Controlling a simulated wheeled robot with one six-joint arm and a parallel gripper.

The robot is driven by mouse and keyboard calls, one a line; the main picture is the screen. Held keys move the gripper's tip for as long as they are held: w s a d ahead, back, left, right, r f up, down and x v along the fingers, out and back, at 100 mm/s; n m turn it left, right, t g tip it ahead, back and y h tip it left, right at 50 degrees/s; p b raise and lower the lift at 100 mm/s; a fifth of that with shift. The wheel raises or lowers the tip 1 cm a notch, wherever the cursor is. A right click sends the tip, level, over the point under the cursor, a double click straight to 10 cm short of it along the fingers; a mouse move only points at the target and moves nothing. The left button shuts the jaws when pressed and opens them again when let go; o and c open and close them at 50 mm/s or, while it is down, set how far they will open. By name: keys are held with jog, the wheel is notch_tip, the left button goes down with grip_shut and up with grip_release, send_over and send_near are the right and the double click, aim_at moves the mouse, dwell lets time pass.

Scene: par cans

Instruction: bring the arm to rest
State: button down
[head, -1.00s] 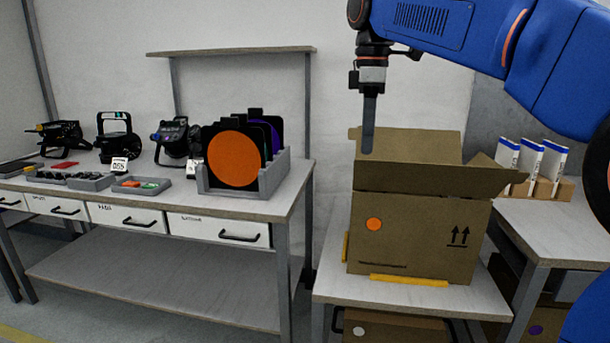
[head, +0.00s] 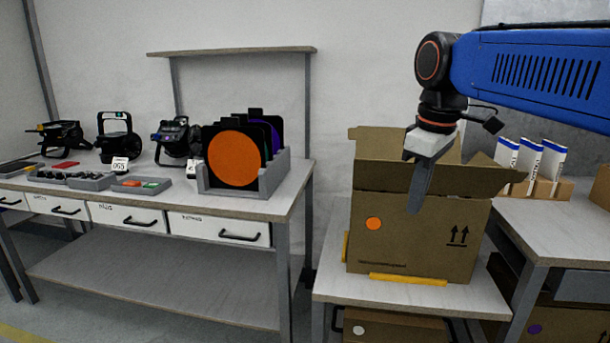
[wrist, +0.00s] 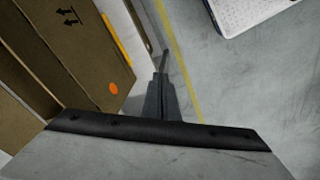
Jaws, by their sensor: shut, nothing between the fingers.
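My gripper (head: 416,208) hangs from my blue arm in front of the open cardboard box, its fingers together and empty. In the head view it overlaps the upper front of the box. In the wrist view my gripper (wrist: 163,52) points toward the grey floor, with the box to its left. I cannot tell the exact gap between the fingers and the box.
The cardboard box (head: 400,240), with an orange dot, stands on a small table (head: 340,291). At left a workbench (head: 150,203) holds lamps, trays and a rack (head: 278,180) of coloured discs. White-blue cartons (head: 529,157) stand on the right table.

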jog(key=s+d+f+m+t, duration=0.1)
jog(key=s+d+f+m, duration=0.2)
jog(key=s+f, duration=0.5)
jog(key=s+d+f+m+t, duration=0.1)
jog(key=s+d+f+m, duration=0.3)
jog(key=f, duration=1.1)
jog(key=s+m, duration=0.2)
jog(key=s, duration=0.2)
jog(key=shift+s+d+t, duration=0.2)
jog(key=shift+s+t, duration=0.05)
jog(key=shift+t, duration=0.15)
jog(key=shift+d+f, duration=0.1)
